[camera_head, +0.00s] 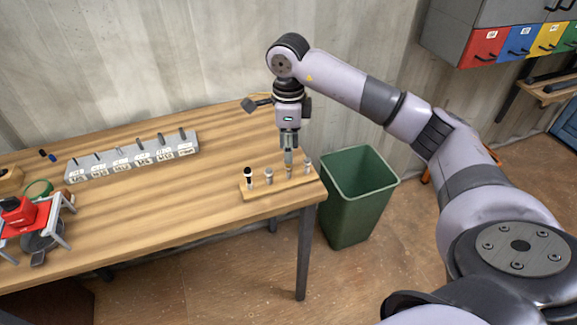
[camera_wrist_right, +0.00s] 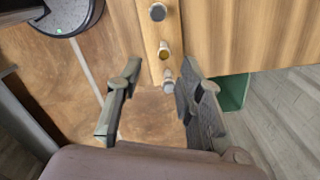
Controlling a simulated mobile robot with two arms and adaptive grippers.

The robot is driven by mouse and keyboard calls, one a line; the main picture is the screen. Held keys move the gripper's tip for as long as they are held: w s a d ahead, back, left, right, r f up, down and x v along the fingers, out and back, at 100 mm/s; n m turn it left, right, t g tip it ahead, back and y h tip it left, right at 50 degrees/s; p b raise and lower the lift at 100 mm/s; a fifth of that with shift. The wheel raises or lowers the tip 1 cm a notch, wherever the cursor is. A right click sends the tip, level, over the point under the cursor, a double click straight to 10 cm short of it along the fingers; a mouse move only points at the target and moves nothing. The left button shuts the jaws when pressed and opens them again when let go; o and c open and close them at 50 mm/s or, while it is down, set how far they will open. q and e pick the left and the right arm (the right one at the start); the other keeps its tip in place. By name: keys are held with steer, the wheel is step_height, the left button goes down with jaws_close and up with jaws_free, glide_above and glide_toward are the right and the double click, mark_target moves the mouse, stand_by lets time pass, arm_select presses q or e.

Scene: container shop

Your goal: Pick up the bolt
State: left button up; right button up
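Several upright bolts stand in a narrow wooden holder at the table's right end. In the head view they include a black one (camera_head: 248,174), a grey one (camera_head: 268,177), a brass-coloured one (camera_head: 289,173) and an end one (camera_head: 307,164). The views do not show which bolt is meant. My right gripper (camera_head: 288,163) points down just above the holder (camera_head: 258,190), near the brass-coloured bolt. In the right wrist view the gripper (camera_wrist_right: 160,88) is open and empty. A grey bolt head (camera_wrist_right: 168,83) shows between its fingers, with the brass-coloured one (camera_wrist_right: 164,50) beyond. My left gripper is not in view.
A grey labelled rack (camera_head: 130,160) stands at the table's back. A red device (camera_head: 30,215) stands at the left. A green bin (camera_head: 350,205) stands beside the table's right edge. Coloured drawers (camera_head: 515,42) hang at upper right. The table's middle is clear.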

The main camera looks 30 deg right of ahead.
mark_target(289, 165)
step_height(289, 165, down, 3)
steer(key=shift+r, duration=0.1)
steer(key=f+p, duration=0.1)
steer(key=f, duration=0.1)
steer(key=f+p, duration=0.1)
steer(key=f, duration=0.1)
steer(key=shift+w+d+f+p, duration=0.1)
steer(key=shift+w+d+p, duration=0.1)
steer(key=shift+p, duration=0.1)
steer(key=shift+f, duration=0.55)
steer(key=shift+c, duration=0.5)
jaws_close()
